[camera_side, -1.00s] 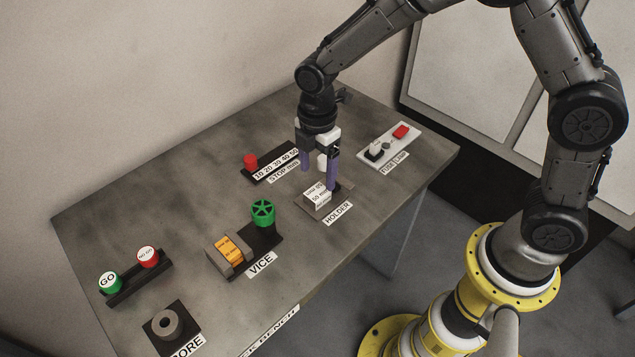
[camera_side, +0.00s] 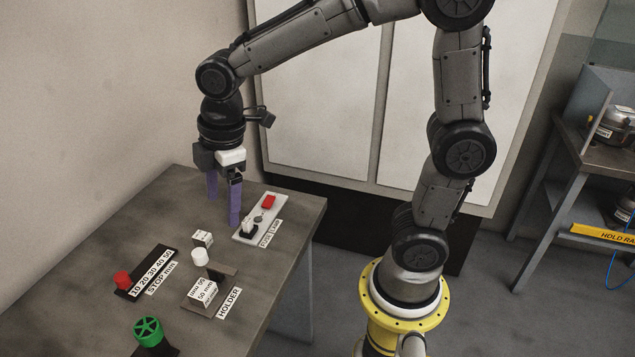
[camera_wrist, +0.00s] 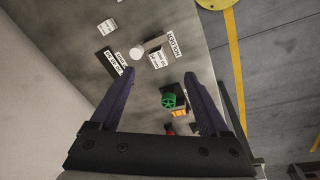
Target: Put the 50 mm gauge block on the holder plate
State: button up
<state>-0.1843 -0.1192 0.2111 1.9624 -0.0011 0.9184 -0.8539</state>
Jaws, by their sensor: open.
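A white block printed "50 mm" (camera_side: 203,291) sits at the grey holder plate (camera_side: 194,310), beside the HOLDER label (camera_side: 229,303), and appears to rest on it. The block also shows in the wrist view (camera_wrist: 158,61). A white round-topped piece (camera_side: 200,257) stands just behind it. A smaller white block (camera_side: 203,239) lies on the bench farther back; its print is too small to read. My gripper (camera_side: 223,210) is open and empty, its two purple fingers pointing down above the back of the bench, apart from the 50 mm block. In the wrist view nothing is between the fingers.
The fuse link plate (camera_side: 257,218) with a red part is close to my fingers on the right. The stop rail (camera_side: 147,273) with a red knob is at left. A green handwheel (camera_side: 148,331) is at the front. Bare bench lies at the back left.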

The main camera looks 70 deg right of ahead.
jog(key=s+d+r+m+t, duration=0.1)
jog(key=s+d+m, duration=0.2)
jog(key=s+m, duration=0.3)
jog(key=s+d+r+m+t, duration=0.2)
jog(key=s+m, duration=0.4)
jog(key=s, duration=0.4)
jog(key=shift+d+r+t, duration=0.2)
jog(key=shift+d+t, duration=0.1)
jog(key=shift+d, duration=0.2)
jog(key=shift+s, duration=0.1)
